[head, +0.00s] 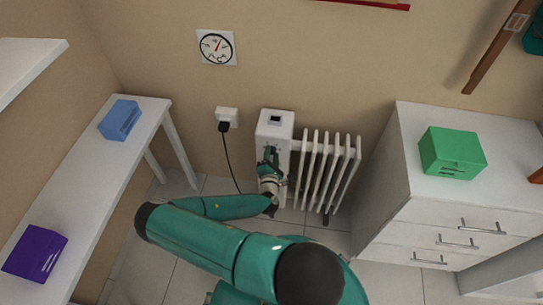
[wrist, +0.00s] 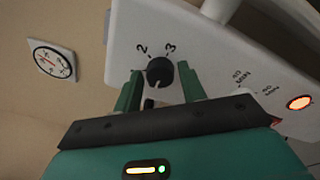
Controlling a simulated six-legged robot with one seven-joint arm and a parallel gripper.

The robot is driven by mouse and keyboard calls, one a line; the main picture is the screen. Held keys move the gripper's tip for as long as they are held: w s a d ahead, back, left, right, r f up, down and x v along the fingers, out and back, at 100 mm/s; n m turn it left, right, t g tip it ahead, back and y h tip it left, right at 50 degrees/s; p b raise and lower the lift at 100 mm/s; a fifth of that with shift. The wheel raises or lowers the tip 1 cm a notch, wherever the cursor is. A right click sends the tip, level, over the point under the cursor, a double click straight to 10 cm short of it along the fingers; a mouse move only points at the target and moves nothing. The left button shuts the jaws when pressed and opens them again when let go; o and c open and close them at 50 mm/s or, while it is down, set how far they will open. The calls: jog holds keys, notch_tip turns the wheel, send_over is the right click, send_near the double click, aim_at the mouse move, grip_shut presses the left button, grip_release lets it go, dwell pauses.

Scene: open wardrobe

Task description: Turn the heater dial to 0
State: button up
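The white heater (head: 275,126) stands on the floor against the back wall. Its round black dial (wrist: 159,73) shows in the wrist view on the white panel, with the numbers 2 and 3 above it; other numbers are hidden. A small pale mark shows at the dial's lower left, but I cannot be sure of the setting. My gripper (wrist: 161,86) is open, with one green finger on each side of the dial's lower part; I cannot tell whether they touch it. In the head view my gripper (head: 268,168) is in front of the heater, and the dial is hidden.
An orange light (wrist: 299,103) glows on the panel beside minute markings. A white table (head: 125,150) with blue and purple boxes stands left. A white drawer cabinet (head: 400,205) with a green box (head: 452,153) stands right. A cable runs from the wall socket (head: 227,116).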

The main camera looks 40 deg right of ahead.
jog(key=shift+o, duration=0.8)
jog(key=shift+s+a, duration=0.1)
jog(key=shift+a, duration=0.1)
jog(key=v, duration=1.3)
jog(key=shift+s+a, duration=0.1)
jog(key=shift+a, duration=0.1)
